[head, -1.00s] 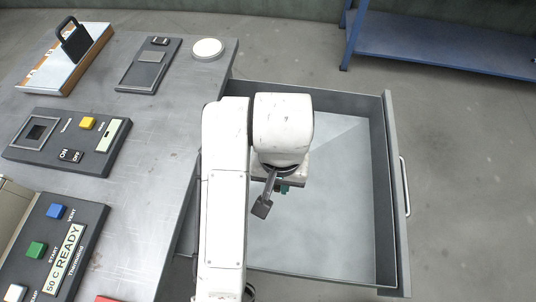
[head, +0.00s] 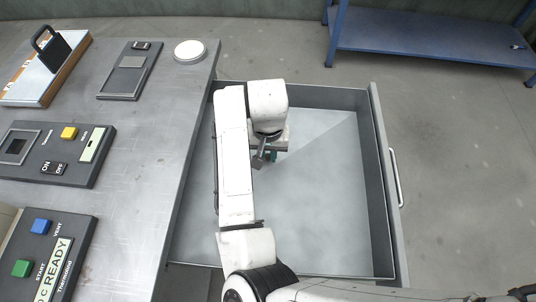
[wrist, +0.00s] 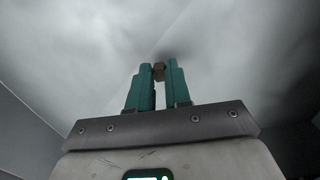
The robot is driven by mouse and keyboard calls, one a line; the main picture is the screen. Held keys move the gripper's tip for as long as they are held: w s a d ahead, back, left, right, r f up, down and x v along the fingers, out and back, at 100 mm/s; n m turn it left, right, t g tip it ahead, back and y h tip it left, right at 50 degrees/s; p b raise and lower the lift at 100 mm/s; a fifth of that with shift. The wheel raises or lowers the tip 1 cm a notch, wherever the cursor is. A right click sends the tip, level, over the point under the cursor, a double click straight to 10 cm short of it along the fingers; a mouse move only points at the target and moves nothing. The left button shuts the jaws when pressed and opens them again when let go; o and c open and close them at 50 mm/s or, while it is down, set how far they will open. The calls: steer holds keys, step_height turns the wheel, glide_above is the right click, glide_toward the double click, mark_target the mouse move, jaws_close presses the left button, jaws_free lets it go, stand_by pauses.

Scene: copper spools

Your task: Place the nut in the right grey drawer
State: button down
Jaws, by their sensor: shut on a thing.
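The grey drawer (head: 320,215) is pulled out at the right side of the metal bench, and its inside looks empty. My gripper (head: 266,158) is over the drawer, left of its middle and toward its far end, largely hidden by my arm in the head view. In the wrist view, the teal fingers of my gripper (wrist: 159,76) are shut on a small brown nut (wrist: 159,71) at their tips. The pale drawer floor (wrist: 225,50) lies beyond the nut. The gap between nut and floor cannot be judged.
The bench (head: 150,190) on the left carries button panels (head: 60,150), a flat black tray (head: 131,70), a white disc (head: 190,50) and a black-handled device (head: 50,65). A blue shelf (head: 430,40) stands at the back right. The floor right of the drawer is clear.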

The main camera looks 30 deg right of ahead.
mark_target(268, 156)
steer(key=shift+f, duration=0.8)
steer(key=shift+f, duration=0.15)
steer(key=c, duration=1.1)
jaws_free()
steer(key=shift+o, duration=0.2)
step_height(268, 156, up, 12)
steer(key=shift+p, duration=0.45)
